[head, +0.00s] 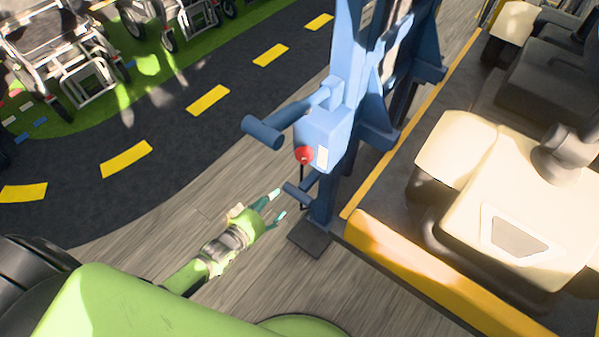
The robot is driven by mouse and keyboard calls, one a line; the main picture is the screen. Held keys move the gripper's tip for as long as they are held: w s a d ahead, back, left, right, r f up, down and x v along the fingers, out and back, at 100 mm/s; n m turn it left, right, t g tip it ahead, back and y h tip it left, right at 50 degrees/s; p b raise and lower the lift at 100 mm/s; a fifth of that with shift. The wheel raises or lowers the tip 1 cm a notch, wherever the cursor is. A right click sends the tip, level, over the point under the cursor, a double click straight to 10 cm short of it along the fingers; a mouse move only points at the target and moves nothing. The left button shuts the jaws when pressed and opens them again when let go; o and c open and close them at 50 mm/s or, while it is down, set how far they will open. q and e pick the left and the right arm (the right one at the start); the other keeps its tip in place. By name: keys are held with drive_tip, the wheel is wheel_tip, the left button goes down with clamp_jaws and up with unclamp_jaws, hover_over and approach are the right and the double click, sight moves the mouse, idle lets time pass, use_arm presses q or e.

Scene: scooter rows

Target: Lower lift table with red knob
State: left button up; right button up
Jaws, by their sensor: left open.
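The blue lift table frame (345,85) stands upright right of centre. A red knob (304,154) sits on the lower front of its light blue box (328,130). My left gripper (279,204) is open and empty, below and slightly left of the knob and apart from it. Its fingers point up and right, near the lower blue foot lever (297,193); I cannot tell whether they touch it. The yellow-edged platform (440,285) extends to the right and bears a cream and black vehicle. My right gripper is not in view.
A blue cylindrical handle (263,132) juts left from the frame above my gripper. The cream vehicle (510,200) fills the right side. Wheeled metal-framed vehicles (75,65) stand at the upper left, beyond a dark road strip. Wooden floor (150,240) left of the frame is clear.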

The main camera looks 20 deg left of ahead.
sight(300, 158)
use_arm(q)
drive_tip(key=w+d+r+t+h, duration=0.3)
drive_tip(key=r, duration=0.8)
drive_tip(key=shift+n, duration=0.4)
drive_tip(key=x, duration=0.4)
drive_tip(key=b+x, duration=0.1)
drive_tip(key=x, duration=0.2)
drive_tip(key=shift+d+r, duration=0.1)
drive_tip(key=shift+r, duration=0.15)
drive_tip(key=c, duration=1.1)
